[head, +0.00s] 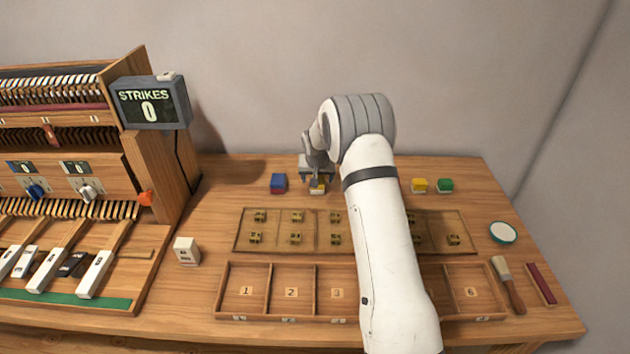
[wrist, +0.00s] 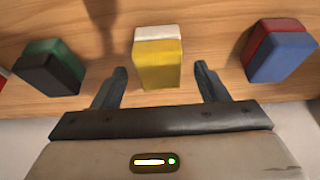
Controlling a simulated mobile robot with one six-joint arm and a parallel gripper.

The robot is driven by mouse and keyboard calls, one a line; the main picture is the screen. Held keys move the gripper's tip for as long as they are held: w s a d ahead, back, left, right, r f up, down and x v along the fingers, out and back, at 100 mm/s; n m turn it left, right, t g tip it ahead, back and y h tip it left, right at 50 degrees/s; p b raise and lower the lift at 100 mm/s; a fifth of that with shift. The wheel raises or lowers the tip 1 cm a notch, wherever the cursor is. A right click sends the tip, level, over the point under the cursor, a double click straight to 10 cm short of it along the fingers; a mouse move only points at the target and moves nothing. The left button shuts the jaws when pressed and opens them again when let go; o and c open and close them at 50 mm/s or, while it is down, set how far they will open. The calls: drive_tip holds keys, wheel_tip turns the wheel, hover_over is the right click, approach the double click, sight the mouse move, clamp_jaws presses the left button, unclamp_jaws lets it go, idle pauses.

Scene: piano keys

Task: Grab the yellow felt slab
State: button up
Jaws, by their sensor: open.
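A yellow felt slab with a whitish layer (wrist: 158,65) is centred in the wrist view. My open gripper (wrist: 160,70) has one finger on each side of it, with gaps between the fingers and the slab. In the head view my gripper (head: 317,175) is at the back of the table, over a small block with yellow on it (head: 317,188) that it partly hides. Another yellow-topped block (head: 419,186) lies right of my arm; I cannot tell its full shape.
A red-and-blue block (wrist: 280,50) and a green-and-black block (wrist: 50,66) flank the slab. The red-and-blue one is left of my gripper in the head view (head: 278,183). A green block (head: 445,186) stands far right. A numbered tray (head: 245,268) lies in front.

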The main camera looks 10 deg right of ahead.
drive_tip(key=shift+c, duration=0.6)
drive_tip(key=c, duration=0.9)
drive_tip(key=shift+c, duration=0.2)
